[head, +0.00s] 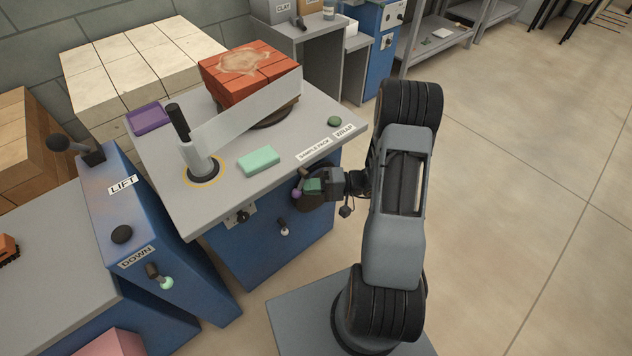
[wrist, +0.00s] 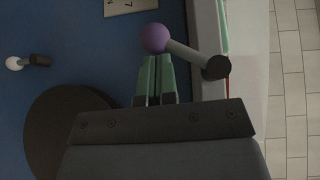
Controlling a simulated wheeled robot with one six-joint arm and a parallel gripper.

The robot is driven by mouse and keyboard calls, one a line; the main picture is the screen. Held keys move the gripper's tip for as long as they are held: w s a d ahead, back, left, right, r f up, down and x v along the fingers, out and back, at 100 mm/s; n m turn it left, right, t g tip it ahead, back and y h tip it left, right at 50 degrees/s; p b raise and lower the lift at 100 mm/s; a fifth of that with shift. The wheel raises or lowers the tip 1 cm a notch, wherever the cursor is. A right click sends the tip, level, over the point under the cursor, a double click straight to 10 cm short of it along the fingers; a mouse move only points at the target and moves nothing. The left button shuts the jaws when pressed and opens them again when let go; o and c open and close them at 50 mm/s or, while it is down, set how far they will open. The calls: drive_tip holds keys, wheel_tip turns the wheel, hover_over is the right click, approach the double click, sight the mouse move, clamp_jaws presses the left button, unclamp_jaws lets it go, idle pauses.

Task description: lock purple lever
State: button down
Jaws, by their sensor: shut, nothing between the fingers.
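The purple lever shows in the wrist view as a purple ball knob (wrist: 154,37) on a grey rod, which runs right to a dark pivot (wrist: 215,67) near the table edge. In the head view the purple knob (head: 297,194) shows at the blue cabinet's side, under the table's front right corner. My gripper (head: 306,187) is beside it. In the wrist view my gripper's (wrist: 154,61) green fingers are shut together with nothing between them. Their tips are right at the knob; I cannot tell whether they touch it.
A white-knobbed lever (wrist: 16,63) and a dark disc (wrist: 65,120) sit on the blue cabinet face. The grey table (head: 225,206) above carries red bricks (head: 247,72), a wrapping arm (head: 245,112) and a green block (head: 259,160). Open floor (head: 510,200) lies right.

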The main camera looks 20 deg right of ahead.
sight(301, 193)
drive_tip(key=shift+a+f+b, duration=0.1)
drive_tip(key=shift+a+b, duration=0.15)
drive_tip(key=shift+b, duration=0.05)
idle(0.4)
drive_tip(key=shift+s+a+r+b, duration=0.2)
drive_tip(key=shift+s+a+b, duration=0.2)
drive_tip(key=shift+a+b, duration=0.4)
drive_tip(key=shift+s+a+r+b, duration=0.2)
drive_tip(key=shift+s+a+b, duration=0.15)
drive_tip(key=shift+a+b, duration=0.45)
drive_tip(key=shift+a, duration=0.45)
drive_tip(key=shift+d+r, duration=0.15)
drive_tip(key=shift+d, duration=0.15)
drive_tip(key=shift+w+d+f+b, duration=0.2)
drive_tip(key=shift+f+b, duration=0.1)
drive_tip(key=shift+b, duration=0.1)
drive_tip(key=s+d+f+b, duration=0.2)
drive_tip(key=d+f, duration=0.5)
drive_tip(key=d, duration=0.2)
drive_tip(key=shift+s+d+f, duration=0.2)
drive_tip(key=shift+d, duration=0.2)
